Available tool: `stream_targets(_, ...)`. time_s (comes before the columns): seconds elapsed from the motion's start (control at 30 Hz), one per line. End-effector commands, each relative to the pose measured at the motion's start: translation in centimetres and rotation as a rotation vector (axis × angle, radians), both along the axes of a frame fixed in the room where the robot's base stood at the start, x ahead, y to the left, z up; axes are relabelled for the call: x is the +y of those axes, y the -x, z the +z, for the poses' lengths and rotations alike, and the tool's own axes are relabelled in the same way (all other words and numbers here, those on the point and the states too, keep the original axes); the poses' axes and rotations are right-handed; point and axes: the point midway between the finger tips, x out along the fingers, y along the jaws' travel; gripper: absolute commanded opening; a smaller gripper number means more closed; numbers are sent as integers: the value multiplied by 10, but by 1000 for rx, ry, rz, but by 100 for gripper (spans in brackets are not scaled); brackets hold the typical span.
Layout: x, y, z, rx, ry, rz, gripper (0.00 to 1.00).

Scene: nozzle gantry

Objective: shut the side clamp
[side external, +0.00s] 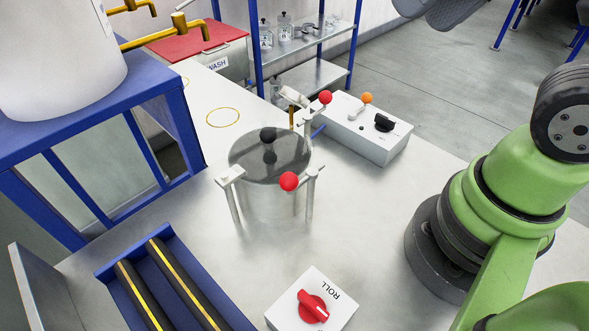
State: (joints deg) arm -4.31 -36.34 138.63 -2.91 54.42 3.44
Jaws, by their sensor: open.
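A metal pot (272,205) stands on the bench with a dark, see-through lid (262,165) that has a black knob. Clamps on posts stand around its rim. One red ball handle (289,181) is low at the pot's front right, beside a post. Another red ball handle (325,97) sticks up higher behind the pot, by the back-right post. A pale clamp block (230,175) sits on the left post. I cannot tell which is the side clamp or how each lever is latched. My gripper is out of view; only my green arm shows at right.
A control box (365,135) with a black switch and orange knob stands behind right. A white ROLL box (313,303) with a red knob is in front. A blue roller tray (170,290) and blue frame (95,120) are left. Bench between pot and arm is clear.

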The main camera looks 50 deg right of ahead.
Motion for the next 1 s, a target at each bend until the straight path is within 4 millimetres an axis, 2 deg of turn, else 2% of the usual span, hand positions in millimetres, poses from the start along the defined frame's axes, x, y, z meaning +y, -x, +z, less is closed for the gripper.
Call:
stream_targets(0.17,32,-31,-6,220,41,71,51)
stream_targets(0.3,66,-52,-23,379,128,99,51)
stream_targets(0.5,118,-67,-58,522,292,106,51)
stream_targets(0.6,137,-68,-73,553,358,100,51)
stream_targets(0.77,150,-67,-86,572,410,90,51)
stream_targets(1.0,145,-65,-110,576,418,87,51)
